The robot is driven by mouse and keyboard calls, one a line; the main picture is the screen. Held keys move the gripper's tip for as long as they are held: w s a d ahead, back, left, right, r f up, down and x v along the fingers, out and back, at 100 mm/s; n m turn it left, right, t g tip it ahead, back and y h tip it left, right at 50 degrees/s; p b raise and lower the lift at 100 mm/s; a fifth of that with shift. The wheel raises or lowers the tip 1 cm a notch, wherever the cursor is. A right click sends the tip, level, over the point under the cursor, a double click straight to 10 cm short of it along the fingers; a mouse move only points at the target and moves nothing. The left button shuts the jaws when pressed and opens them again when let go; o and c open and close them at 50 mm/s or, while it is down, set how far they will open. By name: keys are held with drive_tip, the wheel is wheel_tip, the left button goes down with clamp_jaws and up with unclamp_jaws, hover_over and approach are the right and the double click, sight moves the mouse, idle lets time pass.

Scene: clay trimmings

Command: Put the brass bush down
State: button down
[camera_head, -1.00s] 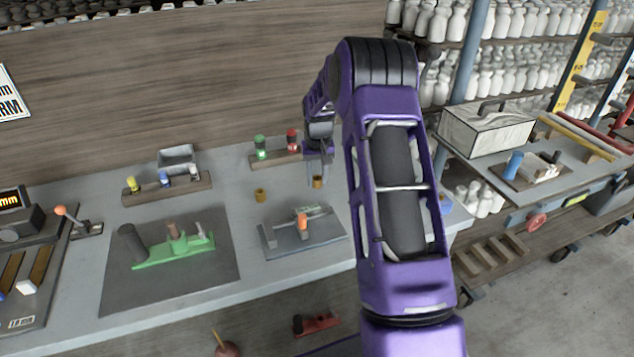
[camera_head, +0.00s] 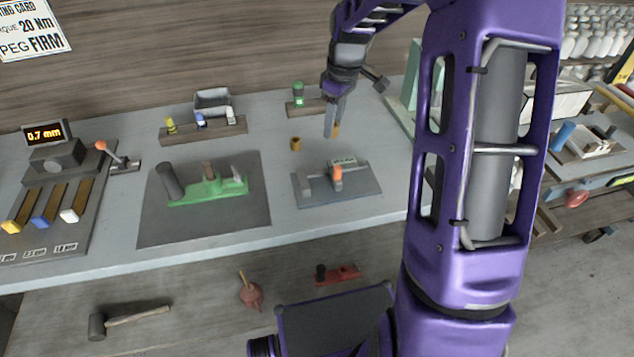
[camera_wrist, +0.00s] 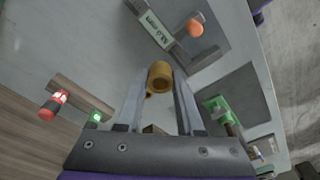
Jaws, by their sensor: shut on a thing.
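My gripper (camera_head: 333,128) is shut on a brass bush (camera_head: 336,130), with its fingers pointing down over the grey bench. In the wrist view the bush (camera_wrist: 160,76) sits between the two fingertips (camera_wrist: 158,92), its round open end showing. I cannot tell whether its lower end touches the bench. A second brass bush (camera_head: 296,143) stands on the bench just left of my gripper. A brass piece partly hidden behind the held bush also shows in the wrist view (camera_wrist: 148,95).
A grey fixture with an orange knob (camera_head: 336,175) lies in front of my gripper. A green fixture (camera_head: 207,190) sits on a dark mat to the left. Peg blocks stand behind, one with a green-topped peg (camera_head: 298,92). Bare bench surrounds the second bush.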

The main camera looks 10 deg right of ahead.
drive_tip(key=s+a+n, duration=0.5)
drive_tip(key=s+n, duration=0.1)
drive_tip(key=n, duration=0.1)
drive_tip(key=b, duration=0.1)
hover_over(318, 188)
drive_tip(key=shift+g, duration=0.3)
drive_tip(key=f, duration=0.5)
drive_tip(key=shift+s+d+f, duration=0.1)
drive_tip(key=shift+d+f, duration=0.1)
drive_tip(key=shift+f, duration=2.3)
drive_tip(key=shift+f+b, duration=0.15)
drive_tip(key=shift+b, duration=0.2)
drive_tip(key=c, duration=0.8)
unclamp_jaws()
drive_tip(key=r, duration=0.4)
drive_tip(key=d+r+p, duration=0.1)
drive_tip(key=r, duration=0.7)
drive_tip(key=shift+s+d+r+p, duration=0.1)
drive_tip(key=shift+d+p, duration=0.1)
drive_tip(key=shift+p, duration=0.2)
